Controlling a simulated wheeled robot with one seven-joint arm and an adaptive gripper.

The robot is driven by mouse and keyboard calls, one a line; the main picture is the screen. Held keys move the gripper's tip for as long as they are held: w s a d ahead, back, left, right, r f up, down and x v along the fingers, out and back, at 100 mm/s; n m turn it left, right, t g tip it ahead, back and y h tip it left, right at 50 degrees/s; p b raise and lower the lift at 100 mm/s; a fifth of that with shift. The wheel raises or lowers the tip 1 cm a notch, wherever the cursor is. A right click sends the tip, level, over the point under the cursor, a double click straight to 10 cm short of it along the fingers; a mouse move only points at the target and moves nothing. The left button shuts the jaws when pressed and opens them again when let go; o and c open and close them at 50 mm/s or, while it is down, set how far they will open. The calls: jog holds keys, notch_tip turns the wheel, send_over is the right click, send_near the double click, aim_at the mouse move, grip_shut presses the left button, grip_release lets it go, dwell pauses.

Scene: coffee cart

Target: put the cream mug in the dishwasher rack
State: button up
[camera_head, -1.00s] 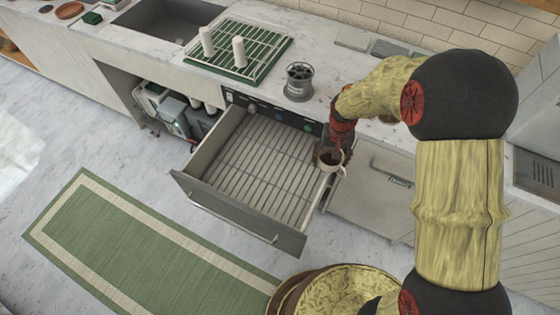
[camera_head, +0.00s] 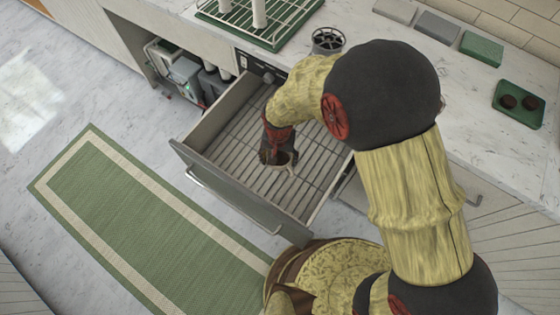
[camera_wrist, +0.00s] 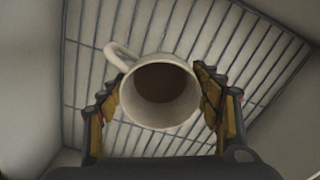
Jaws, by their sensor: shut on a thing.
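The cream mug (camera_wrist: 160,117) is between the two fingers of my gripper (camera_wrist: 158,105) in the wrist view, with its dark inside facing the camera and its handle to the upper left. In the head view my gripper (camera_head: 279,158) is shut on the mug (camera_head: 288,165), over the middle of the open dishwasher drawer. The dishwasher rack (camera_head: 227,160) is a grid of metal bars on the drawer floor. It also shows beyond the mug in the wrist view (camera_wrist: 240,50). I cannot tell whether the mug touches the rack.
The drawer front (camera_head: 236,200) and side walls surround the rack, which looks empty where visible. A green drying rack (camera_head: 285,30) with white cups and a grey caddy (camera_head: 328,41) stand on the counter. A green tray (camera_head: 518,104) holds two dark pucks. A green mat (camera_head: 140,220) lies on the floor.

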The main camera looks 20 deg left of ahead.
aim_at(279, 164)
jog(key=shift+f+b, duration=1)
jog(key=shift+f, duration=1.9)
jog(key=shift+f, duration=0.15)
jog(key=o, duration=1.4)
jog(key=shift+o, duration=0.2)
notch_tip(279, 164, up, 12)
jog(key=p, duration=0.5)
